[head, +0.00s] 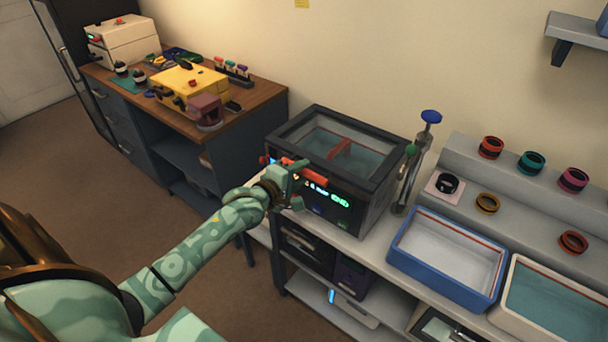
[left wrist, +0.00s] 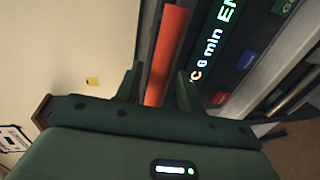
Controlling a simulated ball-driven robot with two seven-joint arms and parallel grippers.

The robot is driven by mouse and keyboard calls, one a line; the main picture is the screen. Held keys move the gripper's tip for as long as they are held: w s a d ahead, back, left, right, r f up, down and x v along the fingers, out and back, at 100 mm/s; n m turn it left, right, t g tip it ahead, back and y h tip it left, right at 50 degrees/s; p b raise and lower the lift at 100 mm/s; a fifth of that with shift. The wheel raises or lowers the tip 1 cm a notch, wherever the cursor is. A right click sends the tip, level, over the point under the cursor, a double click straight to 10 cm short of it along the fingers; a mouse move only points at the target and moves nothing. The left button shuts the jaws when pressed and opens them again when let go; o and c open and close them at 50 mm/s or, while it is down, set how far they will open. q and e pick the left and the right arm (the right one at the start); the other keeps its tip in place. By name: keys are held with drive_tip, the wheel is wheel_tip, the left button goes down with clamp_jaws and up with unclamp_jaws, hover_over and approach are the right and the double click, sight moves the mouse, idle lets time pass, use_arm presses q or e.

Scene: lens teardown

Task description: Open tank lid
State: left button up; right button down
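The tank (head: 372,190) is a dark box on the bench with a framed, see-through lid (head: 318,118), which looks closed. Teal liquid and a red divider (head: 340,150) show through it. An orange-red bar handle (head: 308,172) runs along the tank's upper front edge. My left gripper (head: 290,180) is at this handle. In the left wrist view the handle (left wrist: 165,55) lies between the two fingers of my left gripper (left wrist: 158,88), with visible gaps beside it, so the gripper looks open around it. My right gripper is not in view.
A lit display (left wrist: 212,45) and buttons sit on the tank's front below the handle. A stand with a blue knob (head: 431,117) is right of the tank, then a blue-rimmed tray (head: 398,262). A wooden-topped cabinet (head: 262,97) with tools stands behind left.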

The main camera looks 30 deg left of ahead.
use_arm(q)
drive_tip(key=shift+x, duration=0.85)
drive_tip(key=shift+d, duration=0.1)
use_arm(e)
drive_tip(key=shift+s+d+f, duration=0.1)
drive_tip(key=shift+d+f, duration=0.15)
